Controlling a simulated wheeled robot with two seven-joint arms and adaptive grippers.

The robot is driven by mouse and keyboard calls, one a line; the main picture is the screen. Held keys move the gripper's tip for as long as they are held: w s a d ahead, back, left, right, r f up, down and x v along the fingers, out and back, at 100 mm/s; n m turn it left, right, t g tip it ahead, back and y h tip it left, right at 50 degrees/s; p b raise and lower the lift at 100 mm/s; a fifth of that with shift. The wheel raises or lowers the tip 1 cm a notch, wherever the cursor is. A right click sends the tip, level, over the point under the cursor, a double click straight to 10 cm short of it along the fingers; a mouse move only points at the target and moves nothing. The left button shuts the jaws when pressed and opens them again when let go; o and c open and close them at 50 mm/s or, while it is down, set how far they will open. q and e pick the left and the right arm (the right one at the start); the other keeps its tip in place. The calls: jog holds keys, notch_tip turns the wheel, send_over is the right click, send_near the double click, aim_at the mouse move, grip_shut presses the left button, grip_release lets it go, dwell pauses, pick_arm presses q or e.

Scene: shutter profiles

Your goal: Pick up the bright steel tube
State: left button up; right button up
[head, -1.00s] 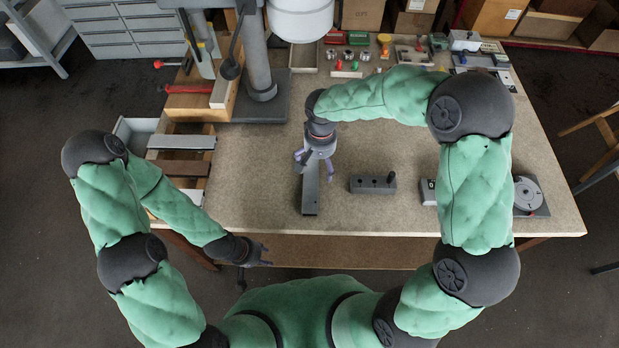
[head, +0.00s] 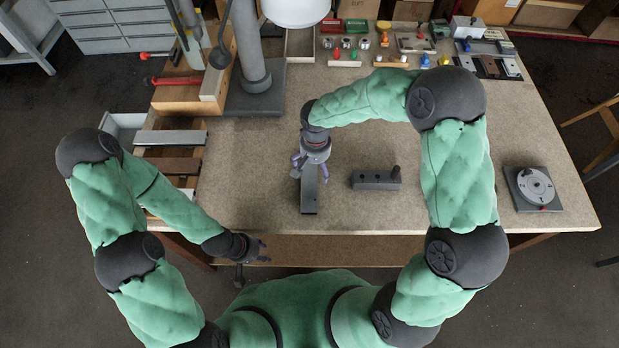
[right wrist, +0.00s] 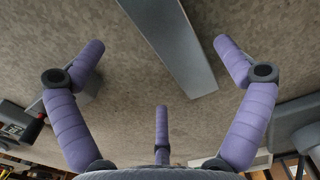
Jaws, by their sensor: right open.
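A long grey steel bar (head: 309,197) lies on the bench, pointing toward me. It seems to be the bright steel tube, but I cannot tell whether it is hollow. My right gripper (head: 309,173) is above its far part, which is partly hidden. In the right wrist view the bar (right wrist: 175,45) lies between the spread purple fingers of my right gripper (right wrist: 160,75), apart from them. My right gripper is open and empty. My left gripper (head: 264,251) is near the bench's front edge, empty, its small fingers apart.
A dark grey block with a knob (head: 376,180) stands right of the bar. A round dial plate (head: 534,187) sits at the right. A light bar (head: 171,137) and a brown bar (head: 172,166) lie at the left. A drill-press column (head: 250,50) stands behind left.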

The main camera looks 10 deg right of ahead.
aim_at(313, 177)
jog(key=f, duration=0.5)
jog(key=shift+s+a+f+b, duration=0.1)
jog(key=shift+s+a+b, duration=0.05)
jog(key=shift+a+b, duration=0.15)
jog(key=c, duration=1.7)
jog(key=shift+r, duration=0.2)
jog(key=shift+c, duration=0.2)
jog(key=shift+r, duration=0.25)
notch_tip(313, 177, up, 3)
jog(key=shift+f, duration=0.15)
jog(key=s+a+r+p, duration=0.1)
jog(key=s+a+r, duration=0.6)
jog(key=a+r, duration=0.2)
jog(key=a, duration=0.2)
jog(key=shift+s+a+r, duration=0.3)
jog(key=shift+s+a, duration=0.05)
